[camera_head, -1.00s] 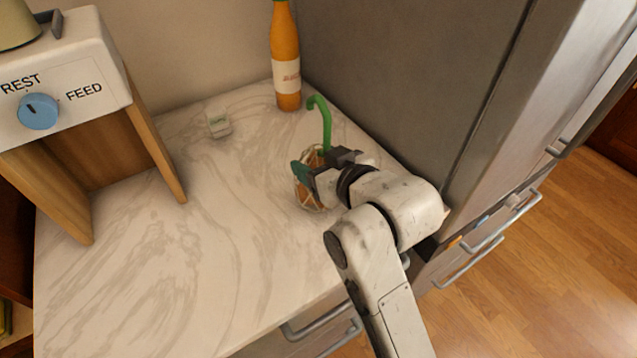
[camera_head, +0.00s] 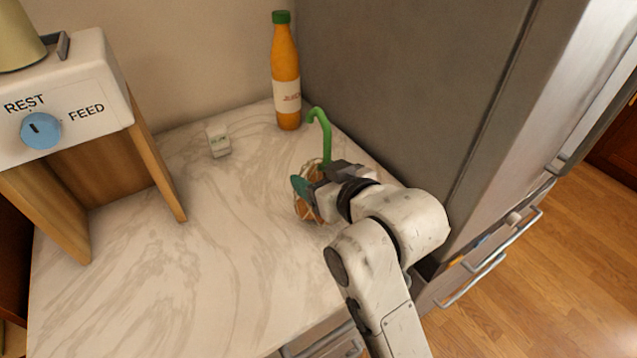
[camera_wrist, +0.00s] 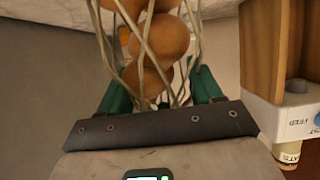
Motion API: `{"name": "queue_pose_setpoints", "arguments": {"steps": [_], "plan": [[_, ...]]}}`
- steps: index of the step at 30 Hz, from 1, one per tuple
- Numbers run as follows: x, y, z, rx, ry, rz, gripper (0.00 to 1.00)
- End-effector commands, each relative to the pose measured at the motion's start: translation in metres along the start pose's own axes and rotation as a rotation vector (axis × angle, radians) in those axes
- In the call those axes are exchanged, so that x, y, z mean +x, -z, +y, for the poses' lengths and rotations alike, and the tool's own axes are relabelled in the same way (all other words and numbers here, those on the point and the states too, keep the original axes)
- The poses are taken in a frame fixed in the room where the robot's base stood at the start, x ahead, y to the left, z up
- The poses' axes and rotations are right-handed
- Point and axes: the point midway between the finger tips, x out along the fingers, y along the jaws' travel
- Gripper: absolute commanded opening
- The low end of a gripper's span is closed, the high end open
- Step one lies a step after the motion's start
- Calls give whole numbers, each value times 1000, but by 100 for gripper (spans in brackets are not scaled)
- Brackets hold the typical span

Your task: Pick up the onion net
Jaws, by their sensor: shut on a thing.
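The onion net (camera_head: 309,208) is a pale mesh with brown-orange onions inside and a green hooked handle (camera_head: 323,130) above it. It is upright at the right side of the marble counter, near the grey cabinet side. My gripper (camera_head: 313,180) is shut on it, its teal fingers at the net's upper part and partly hiding it. In the wrist view the net's onions (camera_wrist: 160,38) and strands lie between my gripper's two fingers (camera_wrist: 162,92). I cannot tell whether the net's bottom touches the counter.
An orange bottle (camera_head: 286,75) with a green cap stands at the back corner. A small white block (camera_head: 218,140) lies to its left. A machine with a blue knob (camera_head: 40,130) stands on wooden legs at left. The counter's (camera_head: 190,270) middle and front are clear.

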Motion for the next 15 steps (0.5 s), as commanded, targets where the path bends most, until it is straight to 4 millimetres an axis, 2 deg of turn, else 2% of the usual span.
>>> {"name": "queue_pose_setpoints", "arguments": {"steps": [5, 12, 15], "plan": [[-17, 25, -3, -3, 1, 10, 0], [-77, 59, -19, -2, 1, 11, 0], [-103, 56, -28, -1, 2, 8, 0]]}}
